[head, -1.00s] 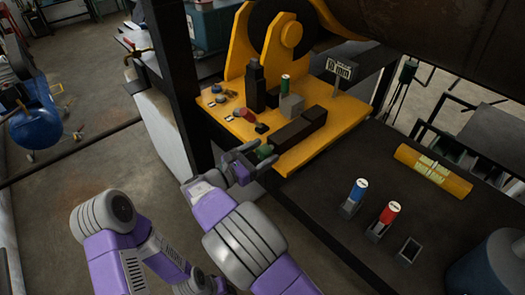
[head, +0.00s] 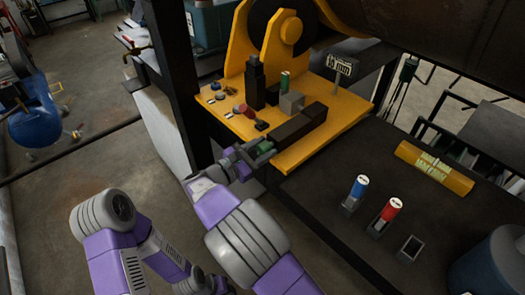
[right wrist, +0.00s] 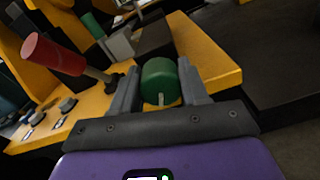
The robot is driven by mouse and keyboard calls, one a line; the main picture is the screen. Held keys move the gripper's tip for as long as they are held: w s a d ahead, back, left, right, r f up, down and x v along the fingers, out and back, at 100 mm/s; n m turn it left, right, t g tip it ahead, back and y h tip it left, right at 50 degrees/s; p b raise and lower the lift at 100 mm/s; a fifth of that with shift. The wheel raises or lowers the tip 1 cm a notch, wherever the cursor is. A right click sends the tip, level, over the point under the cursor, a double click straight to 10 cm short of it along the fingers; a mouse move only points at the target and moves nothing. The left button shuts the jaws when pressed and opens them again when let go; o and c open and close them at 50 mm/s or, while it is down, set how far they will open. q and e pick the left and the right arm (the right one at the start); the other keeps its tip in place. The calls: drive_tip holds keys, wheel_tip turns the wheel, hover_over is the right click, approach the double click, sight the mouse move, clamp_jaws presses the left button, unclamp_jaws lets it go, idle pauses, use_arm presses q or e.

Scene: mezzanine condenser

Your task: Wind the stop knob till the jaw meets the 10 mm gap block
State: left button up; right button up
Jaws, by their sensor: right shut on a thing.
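The stop knob is a green knob (head: 264,148) at the near end of a long dark block (head: 300,125) on a yellow plate. My right gripper (head: 248,163) is shut on it; in the right wrist view the green knob (right wrist: 160,82) sits between the two fingers. A sign (head: 339,67) reading 10 mm stands behind. My left gripper is not in view.
A red-handled lever (right wrist: 52,53) and several small buttons (right wrist: 60,105) are left of the knob.

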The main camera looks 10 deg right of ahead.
drive_tip(key=shift+m, duration=0.5)
drive_tip(key=o, duration=1.1)
drive_tip(key=shift+c, duration=0.2)
drive_tip(key=v, duration=0.7)
drive_tip(key=shift+a+b, duration=0.3)
drive_tip(key=shift+b, duration=0.1)
drive_tip(key=shift+s, duration=0.15)
